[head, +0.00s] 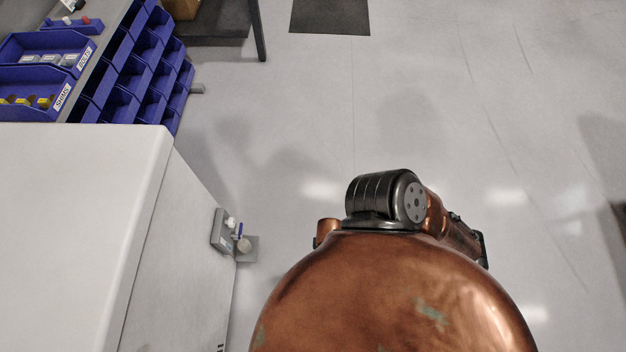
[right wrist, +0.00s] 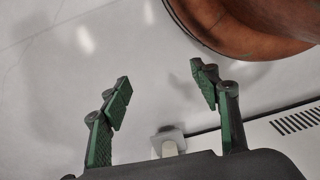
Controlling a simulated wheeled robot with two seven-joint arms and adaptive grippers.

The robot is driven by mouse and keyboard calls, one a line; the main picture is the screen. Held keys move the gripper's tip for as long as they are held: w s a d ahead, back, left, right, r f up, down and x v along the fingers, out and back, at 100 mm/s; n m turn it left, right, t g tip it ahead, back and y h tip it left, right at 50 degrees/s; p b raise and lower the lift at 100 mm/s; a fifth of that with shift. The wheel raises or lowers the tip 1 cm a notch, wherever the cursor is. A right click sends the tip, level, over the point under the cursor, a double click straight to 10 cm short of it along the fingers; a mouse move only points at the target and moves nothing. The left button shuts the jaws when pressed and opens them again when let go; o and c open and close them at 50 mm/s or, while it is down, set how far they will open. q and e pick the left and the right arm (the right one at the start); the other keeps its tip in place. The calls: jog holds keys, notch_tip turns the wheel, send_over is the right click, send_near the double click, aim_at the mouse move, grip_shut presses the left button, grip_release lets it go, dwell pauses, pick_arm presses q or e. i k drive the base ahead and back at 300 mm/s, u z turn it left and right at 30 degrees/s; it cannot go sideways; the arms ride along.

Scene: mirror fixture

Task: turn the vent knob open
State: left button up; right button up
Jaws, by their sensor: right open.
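A small grey fitting (head: 222,232) is mounted on the side of a white cabinet (head: 75,215) in the head view. It bears small white and blue parts and a pale round knob (head: 244,245) in front of a grey square plate. I cannot tell for certain which part is the vent knob. In the right wrist view my right gripper (right wrist: 158,78) is open and empty, with its green-padded fingers wide apart. A grey plate with a pale piece (right wrist: 170,147) shows beyond the gripper's base, between the fingers and apart from them. My left gripper is not in view.
Blue parts bins (head: 130,65) stand beyond the cabinet. A dark mat (head: 330,16) lies on the far floor. The floor (head: 300,110) right of the cabinet is clear. Slots (right wrist: 295,122) mark the cabinet in the right wrist view.

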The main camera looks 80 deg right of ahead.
aim_at(231, 222)
jog(key=z, duration=0.5)
jog(key=k, duration=1.1)
jog(key=i, duration=0.75)
